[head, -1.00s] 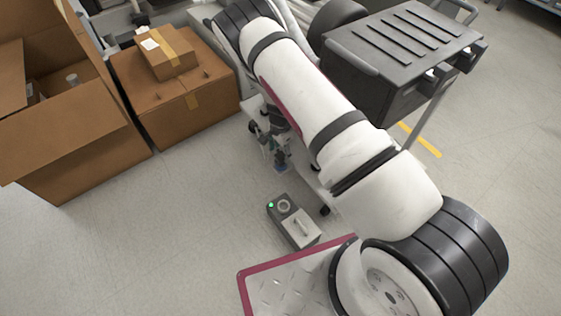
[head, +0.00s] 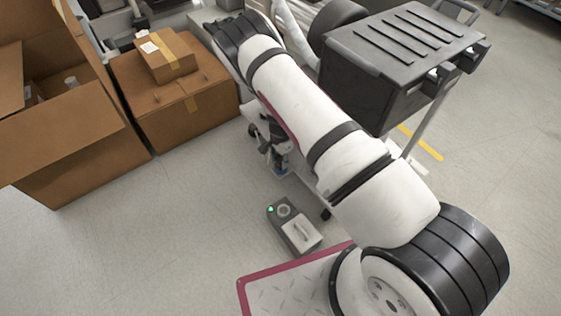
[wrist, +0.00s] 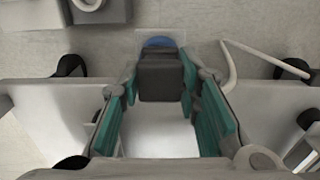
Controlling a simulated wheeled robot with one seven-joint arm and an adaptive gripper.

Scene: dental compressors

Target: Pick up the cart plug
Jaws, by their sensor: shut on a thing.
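The cart plug (wrist: 162,76) is a dark grey block between the teal-padded fingers of my gripper (wrist: 161,72) in the wrist view. The fingers are shut on its two sides. A blue round part (wrist: 158,42) shows just beyond the plug, over a pale plate; I cannot tell whether it touches the plug. In the head view my gripper (head: 274,150) is low beside the cart, left of my arm. My arm hides part of it, and the plug is too small to make out clearly there.
A grey box with a green light (head: 295,228) sits on the floor below the gripper. Cardboard boxes (head: 175,95) stand at left. A black-topped cart (head: 400,55) stands at upper right. A pale cable (wrist: 231,65) lies right of the plug. Floor at lower left is clear.

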